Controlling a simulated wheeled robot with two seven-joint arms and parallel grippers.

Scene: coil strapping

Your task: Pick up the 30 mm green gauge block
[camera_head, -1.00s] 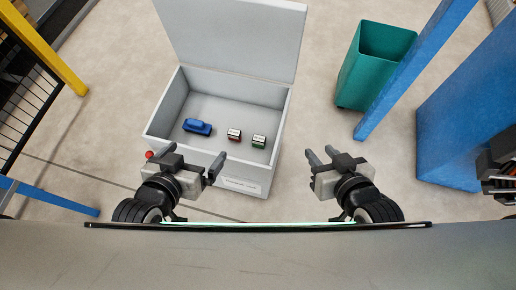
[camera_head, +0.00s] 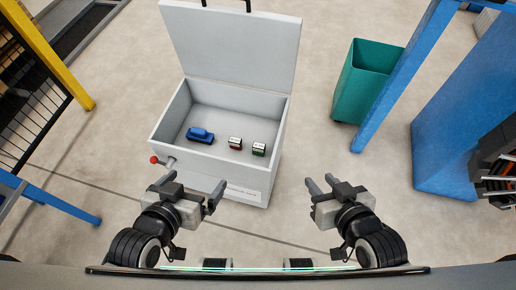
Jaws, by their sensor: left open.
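The green gauge block (camera_head: 258,149) sits on the floor of an open grey box (camera_head: 170,124), near its right wall. It is small, with a pale top and a green lower part. A similar block with red (camera_head: 235,143) stands just left of it. My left gripper (camera_head: 191,188) is open and empty in front of the box, short of its front wall. My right gripper (camera_head: 319,183) is to the right of the box, its fingers apart with nothing between them. Neither gripper touches a block.
A blue object (camera_head: 200,135) lies in the box, left of the blocks. The box's lid (camera_head: 232,45) stands open at the back. A red knob (camera_head: 154,160) sticks out at the front left. A teal bin (camera_head: 364,80), a blue post (camera_head: 402,78) and a blue cabinet (camera_head: 462,110) stand right.

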